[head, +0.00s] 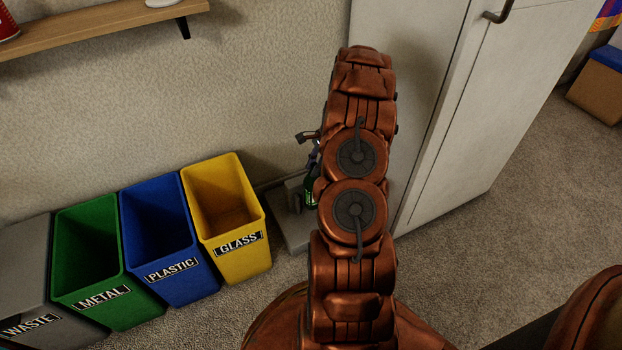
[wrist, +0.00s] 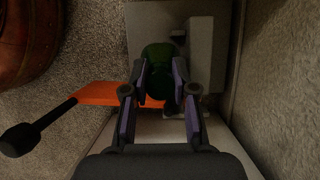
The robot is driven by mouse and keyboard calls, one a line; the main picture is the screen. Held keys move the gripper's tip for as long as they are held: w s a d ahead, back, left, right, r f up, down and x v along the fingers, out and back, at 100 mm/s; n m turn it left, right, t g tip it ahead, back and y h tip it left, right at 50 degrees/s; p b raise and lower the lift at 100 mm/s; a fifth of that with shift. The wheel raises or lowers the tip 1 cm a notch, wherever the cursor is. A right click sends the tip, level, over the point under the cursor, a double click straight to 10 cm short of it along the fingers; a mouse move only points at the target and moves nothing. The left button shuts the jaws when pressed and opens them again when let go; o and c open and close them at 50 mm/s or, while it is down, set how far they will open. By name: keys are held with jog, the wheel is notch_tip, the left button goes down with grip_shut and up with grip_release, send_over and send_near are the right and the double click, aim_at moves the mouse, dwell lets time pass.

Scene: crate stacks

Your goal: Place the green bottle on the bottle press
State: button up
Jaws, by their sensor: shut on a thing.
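The green bottle (wrist: 158,57) is between the fingers of my gripper (wrist: 160,82), which is shut on it. In the head view a small part of the bottle (head: 311,191) shows left of my arm, which hides the rest. The grey bottle press (head: 293,236) stands on the floor by the wall; its body also shows in the wrist view (wrist: 150,17). The bottle is over or against the press, but I cannot tell whether its base touches it. An orange part (wrist: 103,94) with a black-knobbed lever (wrist: 22,139) lies left of the fingers.
A yellow GLASS bin (head: 225,215) stands just left of the press. Blue PLASTIC (head: 165,240), green METAL (head: 95,262) and grey WASTE (head: 25,285) bins line up beyond it. A white cabinet (head: 455,110) is at right. Carpet is clear in front of the cabinet.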

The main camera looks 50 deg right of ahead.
jog(key=shift+w+d, duration=0.3)
jog(key=shift+w, duration=0.55)
jog(key=shift+f+b, duration=0.75)
jog(key=shift+f, duration=0.55)
notch_tip(320, 180, down, 4)
jog(key=b, duration=0.2)
jog(key=shift+w+f+b, duration=0.1)
jog(key=shift+f+b, duration=0.15)
jog(key=shift+b, duration=0.05)
jog(key=o, duration=0.8)
